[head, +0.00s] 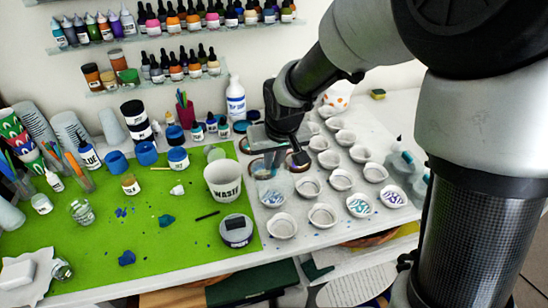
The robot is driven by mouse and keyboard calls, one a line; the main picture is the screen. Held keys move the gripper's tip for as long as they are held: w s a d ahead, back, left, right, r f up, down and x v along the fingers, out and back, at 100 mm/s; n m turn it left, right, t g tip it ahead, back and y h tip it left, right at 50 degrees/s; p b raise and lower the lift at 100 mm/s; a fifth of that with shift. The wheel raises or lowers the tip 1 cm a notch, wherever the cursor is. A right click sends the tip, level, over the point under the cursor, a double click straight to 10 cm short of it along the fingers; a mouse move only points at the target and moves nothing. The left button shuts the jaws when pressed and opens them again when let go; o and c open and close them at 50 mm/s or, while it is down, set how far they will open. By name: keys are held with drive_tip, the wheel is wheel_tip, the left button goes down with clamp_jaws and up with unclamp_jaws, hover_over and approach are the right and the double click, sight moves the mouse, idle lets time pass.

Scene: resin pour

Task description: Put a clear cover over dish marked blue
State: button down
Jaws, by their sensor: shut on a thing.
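My gripper (284,158) hangs over the back left part of the dish rows and is shut on a clear cover (258,136), seen as a pale see-through shape at the jaws. A blue mark on any dish is too small to make out.
Several plain white dishes (322,216) stand in rows on the pale table. A white "WASTE" cup (223,182) and a lidded tub (236,231) stand on the green mat (185,255) close to the left. Bottles and a white spray-type bottle (235,101) line the back.

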sight(274, 177)
drive_tip(key=shift+f+b, duration=0.45)
drive_tip(key=shift+f, duration=0.2)
drive_tip(key=shift+f+b, duration=2.35)
drive_tip(key=shift+f, duration=0.5)
drive_tip(key=shift+f, duration=0.15)
drive_tip(key=c, duration=1.7)
unclamp_jaws()
drive_tip(key=shift+c, duration=0.2)
drive_tip(key=p+v, duration=0.2)
drive_tip(key=v, duration=1.5)
drive_tip(key=shift+s+r, duration=0.2)
drive_tip(key=shift+d, duration=0.1)
